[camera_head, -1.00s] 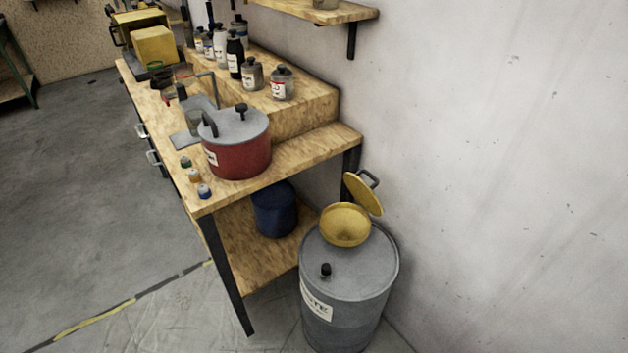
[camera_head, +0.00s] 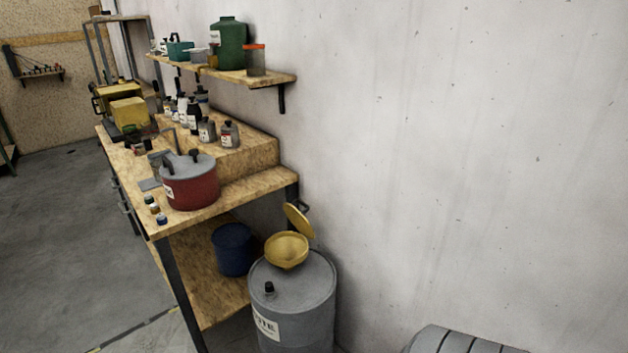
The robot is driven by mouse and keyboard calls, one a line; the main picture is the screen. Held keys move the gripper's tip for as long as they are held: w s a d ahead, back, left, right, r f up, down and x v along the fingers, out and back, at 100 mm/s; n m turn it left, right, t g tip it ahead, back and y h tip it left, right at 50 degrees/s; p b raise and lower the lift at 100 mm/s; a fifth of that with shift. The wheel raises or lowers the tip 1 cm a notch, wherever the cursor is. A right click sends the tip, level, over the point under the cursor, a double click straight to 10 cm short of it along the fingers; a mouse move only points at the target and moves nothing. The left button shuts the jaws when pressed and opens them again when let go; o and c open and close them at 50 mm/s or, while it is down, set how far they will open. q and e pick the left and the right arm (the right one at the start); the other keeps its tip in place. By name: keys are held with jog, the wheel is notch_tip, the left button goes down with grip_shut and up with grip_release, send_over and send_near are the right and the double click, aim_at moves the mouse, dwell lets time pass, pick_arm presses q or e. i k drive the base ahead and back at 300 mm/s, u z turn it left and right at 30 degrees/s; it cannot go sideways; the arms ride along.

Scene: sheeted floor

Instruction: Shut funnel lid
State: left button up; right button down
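A yellow funnel (camera_head: 287,251) sits on top of a grey waste drum (camera_head: 312,297). Its yellow lid (camera_head: 299,221) stands open, tilted up at the back of the funnel near the wall. A handle (camera_head: 303,206) shows behind the lid. A black cap (camera_head: 269,288) is on the drum top in front of the funnel. Neither of my grippers is in view.
A wooden workbench (camera_head: 262,187) stands left of the drum, with a red pot (camera_head: 191,187) and several bottles on it. A blue bucket (camera_head: 233,252) is on its lower shelf. A wall shelf (camera_head: 268,79) hangs above. A ribbed grey object (camera_head: 463,342) shows at the bottom right.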

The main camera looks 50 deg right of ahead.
aim_at(297, 218)
jog(key=z, duration=0.6)
jog(key=i, duration=0.6)
jog(key=z, duration=0.45)
